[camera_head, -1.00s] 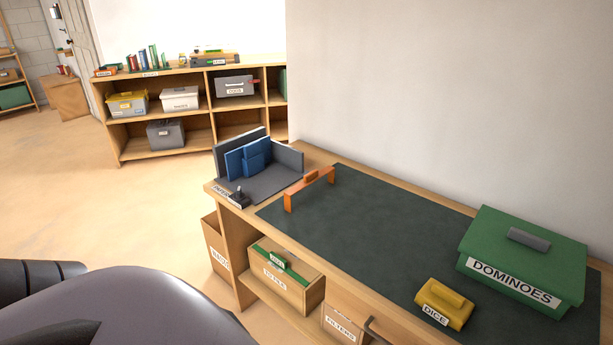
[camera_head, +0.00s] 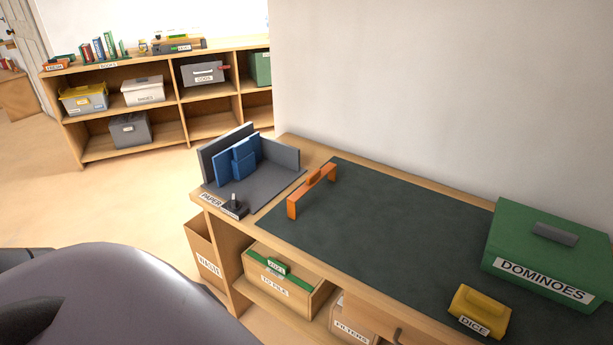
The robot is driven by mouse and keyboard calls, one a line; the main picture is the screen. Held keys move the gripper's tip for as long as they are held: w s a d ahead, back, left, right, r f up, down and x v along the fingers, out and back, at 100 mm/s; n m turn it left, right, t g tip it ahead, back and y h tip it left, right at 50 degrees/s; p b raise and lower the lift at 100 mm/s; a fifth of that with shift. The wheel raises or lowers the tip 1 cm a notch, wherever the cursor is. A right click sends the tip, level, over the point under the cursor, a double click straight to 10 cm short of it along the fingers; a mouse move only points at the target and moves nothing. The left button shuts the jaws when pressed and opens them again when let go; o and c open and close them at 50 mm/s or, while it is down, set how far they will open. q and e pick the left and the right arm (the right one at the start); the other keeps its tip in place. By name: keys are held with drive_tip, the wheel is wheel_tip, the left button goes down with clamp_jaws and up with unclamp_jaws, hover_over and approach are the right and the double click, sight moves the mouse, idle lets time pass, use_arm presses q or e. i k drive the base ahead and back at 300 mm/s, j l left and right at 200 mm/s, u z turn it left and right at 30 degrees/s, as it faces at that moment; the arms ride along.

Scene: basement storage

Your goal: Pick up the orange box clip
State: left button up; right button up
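The orange box clip (camera_head: 312,191) is a bracket-shaped bar with a small raised grip on top. It stands on the dark green mat (camera_head: 390,235) near the mat's left end, just right of the grey paper holder. Nothing touches it from above. A large grey part of my own arm fills the lower left. Neither of my grippers shows in the head view, so I cannot see their fingers.
The grey paper holder (camera_head: 271,184) with blue items stands at the bench's left end. A green dominoes box (camera_head: 545,236) and a yellow dice box (camera_head: 478,309) sit at the mat's right. Labelled boxes stand under the bench. A wooden shelf (camera_head: 160,142) stands behind, with open floor before it.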

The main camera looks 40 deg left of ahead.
sight(329, 169)
drive_tip(key=k+j+z, duration=0.2)
drive_tip(key=j, duration=1.4)
drive_tip(key=i, duration=0.1)
